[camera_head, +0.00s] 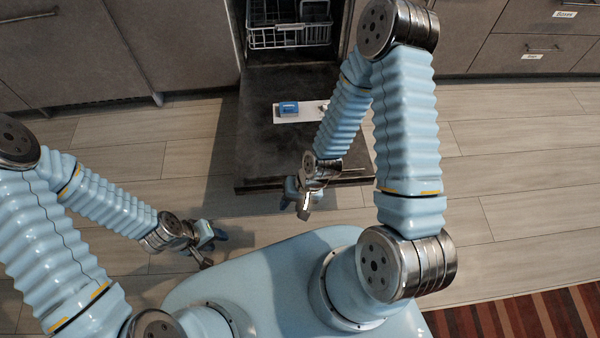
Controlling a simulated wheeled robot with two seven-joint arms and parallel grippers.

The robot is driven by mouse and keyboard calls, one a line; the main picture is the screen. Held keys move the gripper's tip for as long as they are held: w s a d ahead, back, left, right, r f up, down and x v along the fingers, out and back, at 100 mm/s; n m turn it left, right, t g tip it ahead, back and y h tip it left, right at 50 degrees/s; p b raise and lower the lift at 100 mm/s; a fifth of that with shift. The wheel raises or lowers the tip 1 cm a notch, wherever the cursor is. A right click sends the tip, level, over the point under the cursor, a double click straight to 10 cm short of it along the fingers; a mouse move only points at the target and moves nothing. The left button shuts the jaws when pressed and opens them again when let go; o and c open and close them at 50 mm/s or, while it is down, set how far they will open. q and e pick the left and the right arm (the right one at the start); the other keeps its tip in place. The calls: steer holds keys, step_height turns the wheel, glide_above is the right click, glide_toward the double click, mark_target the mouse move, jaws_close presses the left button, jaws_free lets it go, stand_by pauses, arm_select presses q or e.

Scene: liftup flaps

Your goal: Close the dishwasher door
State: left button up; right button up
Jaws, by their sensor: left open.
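The dishwasher door (265,150) is folded down flat and dark, reaching out from the dishwasher opening toward me. A white strip with a blue piece (289,108) lies on its inner face. My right gripper (303,205) is just off the door's near edge, around its middle; whether it touches the edge and whether its fingers are open cannot be made out. My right forearm hides part of the door's right side. My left gripper (212,250) is open and empty, to the left of the door and nearer to me, above the floor.
A white dish rack (288,36) sits inside the dishwasher. Grey cabinets (160,40) stand to the left, and drawers with labels (530,45) to the right. The wooden floor (510,150) is clear on both sides. A striped red rug (530,315) lies at the lower right.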

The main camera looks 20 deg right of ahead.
steer(key=w+m+b, duration=0.2)
steer(key=w+d+r+m+b, duration=0.1)
steer(key=w+m+b, duration=0.1)
steer(key=w+m, duration=0.1)
steer(key=w+d+r+m+g+h+b, duration=0.1)
steer(key=w+m+b, duration=0.2)
steer(key=shift+w+d+r, duration=0.15)
steer(key=shift+d+r, duration=0.05)
steer(key=shift+r, duration=0.05)
steer(key=w+d+r+m+g+h+b, duration=0.1)
steer(key=w+d+r+m+h+b, duration=0.2)
steer(key=d+r+m+b, duration=0.45)
steer(key=f, duration=0.4)
steer(key=s+a+f+m+b, duration=0.1)
steer(key=f, duration=0.3)
steer(key=a+f+m, duration=0.1)
steer(key=f, duration=0.2)
steer(key=shift+s+a+f, duration=0.2)
steer(key=shift+s+f, duration=0.15)
steer(key=shift+f, duration=0.05)
jaws_close()
steer(key=shift+r, duration=0.1)
